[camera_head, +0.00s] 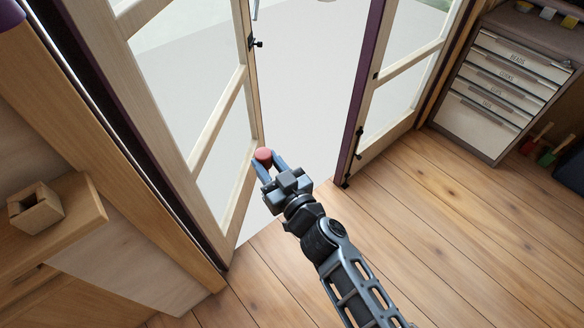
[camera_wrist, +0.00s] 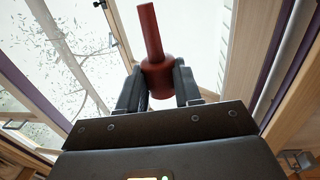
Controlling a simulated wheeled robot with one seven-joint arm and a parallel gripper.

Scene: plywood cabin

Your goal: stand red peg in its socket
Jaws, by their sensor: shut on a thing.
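The red peg (camera_head: 264,154) is held between the fingertips of my gripper (camera_head: 270,165), in front of the open glazed door in the head view. In the wrist view the peg (camera_wrist: 152,35) has a thick round part between the two fingers (camera_wrist: 159,86), and a narrower shaft points up and away from the palm. My gripper is shut on the thick part. A small wooden block with a square opening on top, a socket by its look (camera_head: 36,210), stands on the wooden ledge at the left. It is well apart from my gripper, and its inside is mostly hidden.
The wooden ledge (camera_head: 85,205) juts out at the left. An open glazed door leaf (camera_head: 215,120) stands between it and the doorway, close to my gripper. A drawer cabinet (camera_head: 500,95) stands at the upper right. The plank floor (camera_head: 450,230) at right is clear.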

